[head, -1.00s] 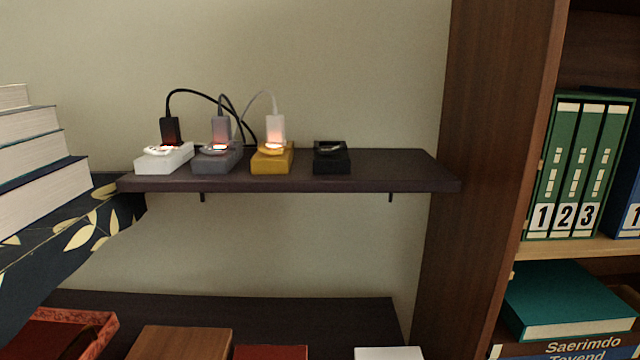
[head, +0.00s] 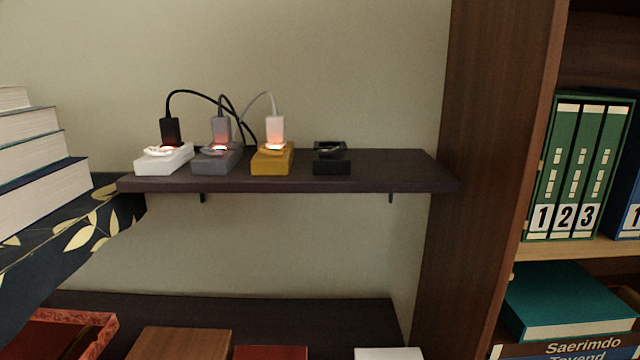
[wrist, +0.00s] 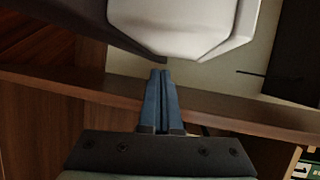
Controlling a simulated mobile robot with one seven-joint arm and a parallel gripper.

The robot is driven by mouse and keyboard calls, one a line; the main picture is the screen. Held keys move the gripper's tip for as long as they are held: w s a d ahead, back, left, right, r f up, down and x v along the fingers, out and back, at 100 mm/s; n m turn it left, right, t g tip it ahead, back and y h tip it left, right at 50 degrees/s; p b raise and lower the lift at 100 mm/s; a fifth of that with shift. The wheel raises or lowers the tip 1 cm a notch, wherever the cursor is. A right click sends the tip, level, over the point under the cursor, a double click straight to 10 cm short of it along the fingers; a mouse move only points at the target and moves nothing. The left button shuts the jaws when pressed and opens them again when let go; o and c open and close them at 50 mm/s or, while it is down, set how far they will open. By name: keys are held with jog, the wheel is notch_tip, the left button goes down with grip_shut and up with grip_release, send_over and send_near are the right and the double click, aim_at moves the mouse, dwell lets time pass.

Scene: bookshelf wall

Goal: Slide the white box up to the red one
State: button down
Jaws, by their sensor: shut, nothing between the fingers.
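The white box (head: 389,353) shows at the bottom edge of the head view, on the lower dark shelf. The red box (head: 270,352) is to its left, with a clear gap between them. Both are cut off by the picture edge, so only their tops show. My gripper (wrist: 160,72) shows only in the wrist view, with its two blue fingers shut together and empty.
A brown wooden box (head: 181,343) and a red patterned tray (head: 85,322) are left of the red box. The upper shelf (head: 400,170) holds several small charger blocks above. A tall wooden upright (head: 485,150) bounds the shelf on the right.

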dwell(0.3)
jog(key=shift+s+a+p, duration=0.35)
jog(key=shift+a+p, duration=0.55)
jog(key=shift+a, duration=0.25)
jog(key=shift+s+a+p, duration=0.35)
jog(key=shift+a+p, duration=0.5)
jog(key=shift+a, duration=0.25)
jog(key=shift+s+a+p, duration=0.35)
jog(key=shift+a+p, duration=0.55)
jog(key=shift+a, duration=0.25)
jog(key=shift+s+a+p, duration=0.25)
jog(key=shift+a+p, duration=0.3)
jog(key=shift+a, duration=0.3)
jog(key=shift+w+d+b, duration=0.2)
jog(key=shift+d+b, duration=0.1)
jog(key=shift+d, duration=0.35)
jog(key=shift+w+d+b, duration=0.2)
jog(key=shift+d+b, duration=0.15)
jog(key=shift+d, duration=0.35)
jog(key=shift+w+d+b, duration=0.2)
jog(key=shift+d+b, duration=0.1)
jog(key=shift+d, duration=0.35)
